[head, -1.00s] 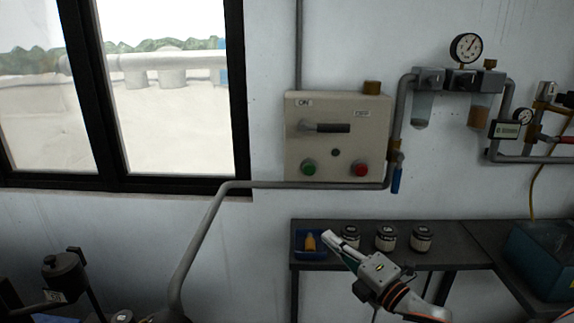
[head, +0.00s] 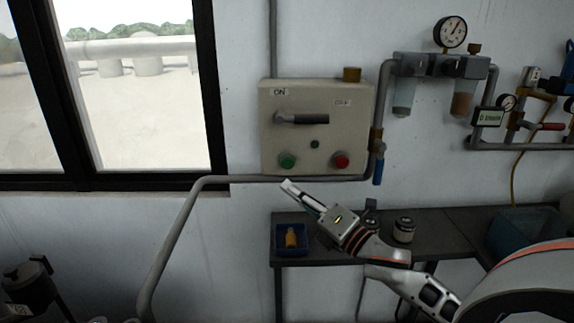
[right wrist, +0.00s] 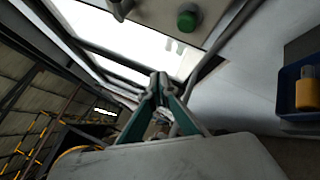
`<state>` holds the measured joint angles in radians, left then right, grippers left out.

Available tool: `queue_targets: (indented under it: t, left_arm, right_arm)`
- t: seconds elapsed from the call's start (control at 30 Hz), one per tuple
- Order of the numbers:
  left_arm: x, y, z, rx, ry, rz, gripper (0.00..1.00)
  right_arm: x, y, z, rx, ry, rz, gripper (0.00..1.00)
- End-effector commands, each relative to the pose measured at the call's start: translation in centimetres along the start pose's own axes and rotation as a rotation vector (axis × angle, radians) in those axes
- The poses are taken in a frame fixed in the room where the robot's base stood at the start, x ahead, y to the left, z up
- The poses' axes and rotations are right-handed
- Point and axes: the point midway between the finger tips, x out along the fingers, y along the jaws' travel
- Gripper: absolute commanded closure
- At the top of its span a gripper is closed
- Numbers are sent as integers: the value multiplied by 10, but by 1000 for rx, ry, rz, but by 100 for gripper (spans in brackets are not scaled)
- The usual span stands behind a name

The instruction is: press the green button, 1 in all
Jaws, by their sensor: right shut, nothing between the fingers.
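The green button (head: 287,161) sits at the lower left of a beige control box (head: 318,140) on the wall. It also shows in the right wrist view (right wrist: 188,17), near the top edge. My right gripper (head: 288,185) is shut and empty. In the head view its tips appear just below the green button; they do not appear to touch it. In the right wrist view the closed fingertips (right wrist: 159,78) show below and left of the button. My left gripper is not in view.
A red button (head: 341,160) and a lever handle (head: 302,119) are on the same box. A pipe (head: 240,179) runs just under it. A dark bench (head: 450,229) below holds a blue bin (head: 279,250) and jars. A window is at left.

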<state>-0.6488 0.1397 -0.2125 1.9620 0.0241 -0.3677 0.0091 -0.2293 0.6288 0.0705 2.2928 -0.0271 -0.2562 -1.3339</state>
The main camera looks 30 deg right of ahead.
Motion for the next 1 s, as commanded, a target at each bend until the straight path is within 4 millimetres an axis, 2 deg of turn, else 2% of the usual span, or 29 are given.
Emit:
queue_targets:
  t: [0.6,1.0]
  left_arm:
    - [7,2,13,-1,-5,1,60]
    - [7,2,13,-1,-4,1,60]
  right_arm:
    - [50,-36,36,-1,0,0,100]
    - [59,-43,43,0,0,0,100]
